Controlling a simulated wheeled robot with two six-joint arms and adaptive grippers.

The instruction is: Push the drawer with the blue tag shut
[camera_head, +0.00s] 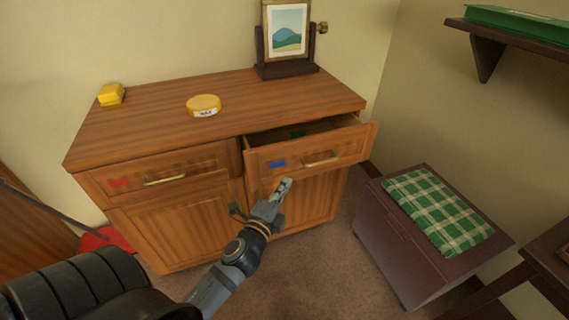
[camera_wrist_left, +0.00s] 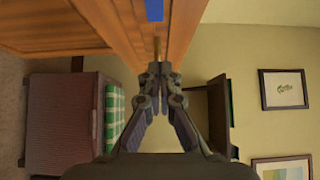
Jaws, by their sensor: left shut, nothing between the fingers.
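The drawer with the blue tag (camera_head: 330,150) is the right one of two in a wooden cabinet (camera_head: 240,95). It stands pulled out, with a dark gap behind its front and something green inside. Its blue tag (camera_head: 277,164) is left of its brass handle (camera_head: 321,159). The tag also shows at the top of the left wrist view (camera_wrist_left: 154,10). My left gripper (camera_head: 285,186) is shut and empty, just in front of and below the drawer front in the head view. I cannot tell whether it touches it. My right gripper is not in view.
The left drawer with a red tag (camera_head: 118,182) looks closed. A yellow tin (camera_head: 204,106), a yellow block (camera_head: 111,94) and a picture stand (camera_head: 288,68) are on the cabinet top. A dark chest (camera_head: 400,240) with a green checked cloth (camera_head: 437,211) stands at right.

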